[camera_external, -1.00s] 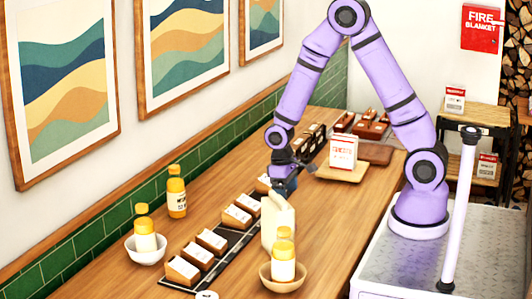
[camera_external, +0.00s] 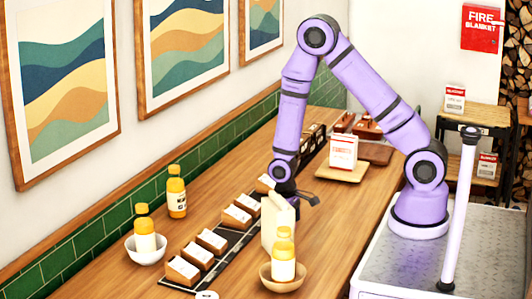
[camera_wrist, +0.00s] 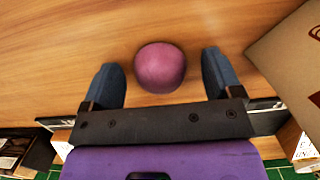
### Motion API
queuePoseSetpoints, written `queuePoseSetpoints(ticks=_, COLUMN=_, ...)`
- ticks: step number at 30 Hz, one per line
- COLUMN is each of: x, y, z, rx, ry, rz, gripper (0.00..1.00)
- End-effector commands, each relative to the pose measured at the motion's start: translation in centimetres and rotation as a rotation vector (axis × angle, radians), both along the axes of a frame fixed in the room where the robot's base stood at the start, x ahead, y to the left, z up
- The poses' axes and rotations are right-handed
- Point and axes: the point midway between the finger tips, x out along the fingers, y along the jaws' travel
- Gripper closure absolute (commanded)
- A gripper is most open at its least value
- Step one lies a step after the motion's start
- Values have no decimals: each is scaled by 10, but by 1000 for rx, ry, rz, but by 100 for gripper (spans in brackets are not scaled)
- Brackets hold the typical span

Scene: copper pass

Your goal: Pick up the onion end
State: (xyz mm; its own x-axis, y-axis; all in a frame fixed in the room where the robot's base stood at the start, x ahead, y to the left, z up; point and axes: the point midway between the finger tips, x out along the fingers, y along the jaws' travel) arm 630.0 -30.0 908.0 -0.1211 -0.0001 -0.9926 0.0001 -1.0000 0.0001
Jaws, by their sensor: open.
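The onion end is a rounded pink-purple piece (camera_wrist: 160,68) on the wooden table in the wrist view. My gripper (camera_wrist: 160,72) is open, with one dark blue finger on each side of the onion end and a gap on both sides. In the external view my gripper (camera_external: 293,195) is low over the table, just behind a cream upright carton or bag. The onion end cannot be made out in the external view.
The cream carton or bag (camera_external: 270,225) stands close by; a pale printed surface (camera_wrist: 290,65) is right of my fingers in the wrist view. A row of small labelled boxes (camera_external: 211,241) runs left of it. A bowl with a yellow bottle (camera_external: 283,262) stands in front.

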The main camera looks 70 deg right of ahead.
Motion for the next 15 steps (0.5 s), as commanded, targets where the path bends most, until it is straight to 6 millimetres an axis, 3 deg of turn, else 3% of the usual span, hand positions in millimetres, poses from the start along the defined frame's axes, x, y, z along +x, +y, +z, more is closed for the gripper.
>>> queuePoseSetpoints(ticks=7, x=0, y=0, z=-1, rx=0, ry=-1, rz=0, gripper=18)
queuePoseSetpoints(ticks=13, x=0, y=0, z=-1, rx=0, ry=-1, rz=0, gripper=64)
queuePoseSetpoints(ticks=15, x=0, y=0, z=-1, rx=0, ry=-1, rz=0, gripper=68)
